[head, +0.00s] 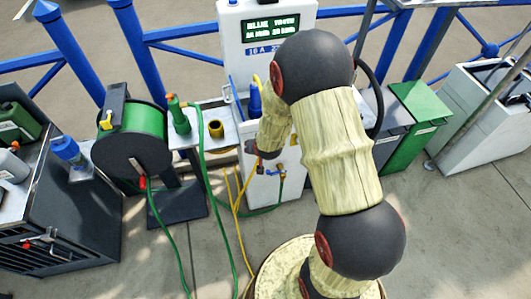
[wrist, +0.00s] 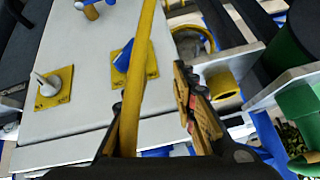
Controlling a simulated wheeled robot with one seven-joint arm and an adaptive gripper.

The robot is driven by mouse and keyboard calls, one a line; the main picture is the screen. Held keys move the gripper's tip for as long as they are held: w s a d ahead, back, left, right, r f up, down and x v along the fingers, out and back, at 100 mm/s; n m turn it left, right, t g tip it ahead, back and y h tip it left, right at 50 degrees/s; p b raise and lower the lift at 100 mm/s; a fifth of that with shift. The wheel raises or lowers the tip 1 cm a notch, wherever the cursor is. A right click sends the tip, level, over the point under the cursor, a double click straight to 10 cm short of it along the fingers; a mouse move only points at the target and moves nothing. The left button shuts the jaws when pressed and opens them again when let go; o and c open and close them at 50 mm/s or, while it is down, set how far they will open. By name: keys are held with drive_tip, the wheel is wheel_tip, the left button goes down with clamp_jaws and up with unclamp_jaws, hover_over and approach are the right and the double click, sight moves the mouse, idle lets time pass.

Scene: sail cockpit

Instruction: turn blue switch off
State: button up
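The blue switch (wrist: 121,58) is a blue lever on a small yellow plate, on the pale front of the white pedestal (head: 233,18). The lever is tilted; the plate's lettering is too small to read. A yellow cable (wrist: 143,50) runs in front of the plate's right part. My gripper (wrist: 155,108) is open, its fingers apart at the bottom of the wrist view. The blue switch lies beyond the fingers, apart from them, and the cable passes between them. In the head view my gripper (head: 262,152) is close to the pedestal's front; my arm hides the switch.
A grey switch (wrist: 46,86) on another yellow plate sits to the left. A yellow cup (wrist: 223,88) and a green nozzle (wrist: 298,105) are at right. The hose reel (head: 140,135) stands left of the pedestal, green bins (head: 415,115) right. Hoses cross the floor.

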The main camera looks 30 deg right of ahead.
drive_tip(key=s+d+f+m+t+h+p, duration=0.1)
drive_tip(key=s+d+f+m, duration=0.1)
drive_tip(key=f, duration=0.6)
drive_tip(key=s+d+f+m+t, duration=0.1)
drive_tip(key=s+f+t, duration=0.15)
drive_tip(key=f, duration=0.55)
wheel_tip(320, 180, up, 7)
drive_tip(key=s+m+t+h, duration=0.3)
drive_tip(key=m+t, duration=0.1)
drive_tip(key=t, duration=0.3)
drive_tip(key=b+x, duration=0.1)
drive_tip(key=x, duration=0.6)
drive_tip(key=shift+w+d, duration=0.2)
drive_tip(key=shift+w, duration=0.1)
drive_tip(key=shift+f+g, duration=0.1)
drive_tip(key=shift+g, duration=0.15)
drive_tip(key=c, duration=0.3)
drive_tip(key=c, duration=0.4)
clamp_jaws()
